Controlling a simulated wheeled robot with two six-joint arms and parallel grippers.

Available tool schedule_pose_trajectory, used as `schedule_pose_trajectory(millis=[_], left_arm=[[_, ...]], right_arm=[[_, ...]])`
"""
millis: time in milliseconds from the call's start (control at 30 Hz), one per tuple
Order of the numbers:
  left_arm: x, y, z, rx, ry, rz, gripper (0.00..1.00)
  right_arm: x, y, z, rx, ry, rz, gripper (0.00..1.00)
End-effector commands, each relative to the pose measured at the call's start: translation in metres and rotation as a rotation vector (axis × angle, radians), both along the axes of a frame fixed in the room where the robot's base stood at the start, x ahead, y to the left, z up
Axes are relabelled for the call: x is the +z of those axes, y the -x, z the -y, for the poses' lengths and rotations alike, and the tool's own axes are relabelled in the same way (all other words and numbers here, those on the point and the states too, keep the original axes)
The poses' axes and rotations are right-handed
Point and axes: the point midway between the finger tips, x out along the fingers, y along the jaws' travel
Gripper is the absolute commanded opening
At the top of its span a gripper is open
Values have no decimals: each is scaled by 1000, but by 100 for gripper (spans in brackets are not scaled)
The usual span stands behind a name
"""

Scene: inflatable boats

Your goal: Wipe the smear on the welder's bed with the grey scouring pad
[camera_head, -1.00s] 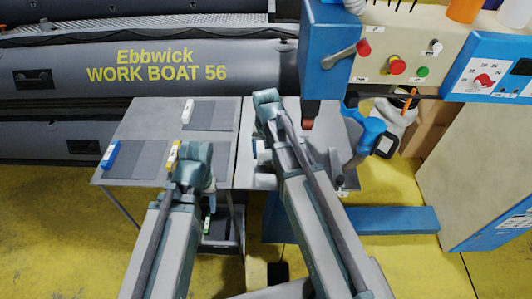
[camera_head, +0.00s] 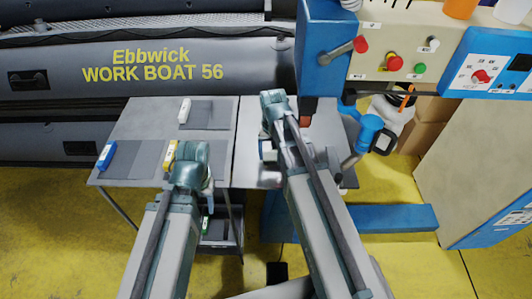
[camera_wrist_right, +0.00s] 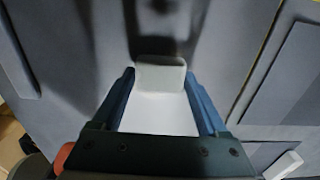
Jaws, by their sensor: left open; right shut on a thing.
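The welder's bed (camera_head: 248,135) is the bare grey plate under the blue welder head in the head view. My right gripper (camera_wrist_right: 160,82) is shut on a pale grey block, which looks like the scouring pad (camera_wrist_right: 160,76). In the head view my right gripper (camera_head: 266,152) is over the bed, partly hidden by its own arm. Whether the pad touches the bed I cannot tell. Dark patches show beyond the pad in the wrist view; I cannot tell smear from shadow. My left gripper (camera_head: 207,188) is open at the front edge of the left table, mostly hidden by its wrist.
The left table (camera_head: 140,120) carries dark sheets with white (camera_head: 184,110), blue (camera_head: 106,156) and yellow (camera_head: 170,155) handled pieces. The welder head (camera_head: 325,50) overhangs the bed. The grey boat (camera_head: 60,70) lies behind.

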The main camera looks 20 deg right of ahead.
Motion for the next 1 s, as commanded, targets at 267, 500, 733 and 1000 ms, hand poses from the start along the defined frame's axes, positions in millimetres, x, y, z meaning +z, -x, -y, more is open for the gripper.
schedule_pose_trajectory(millis=[267,500,733,1000], left_arm=[[1,0,0,0,0,0,52],[0,0,0,0,0,0,52],[-2,0,0,0,0,0,52],[-2,0,0,0,0,0,52]], right_arm=[[1,3,10,0,0,0,32],[0,6,19,-1,0,0,32],[-2,11,37,-2,0,0,32],[-2,14,48,0,1,0,32]])
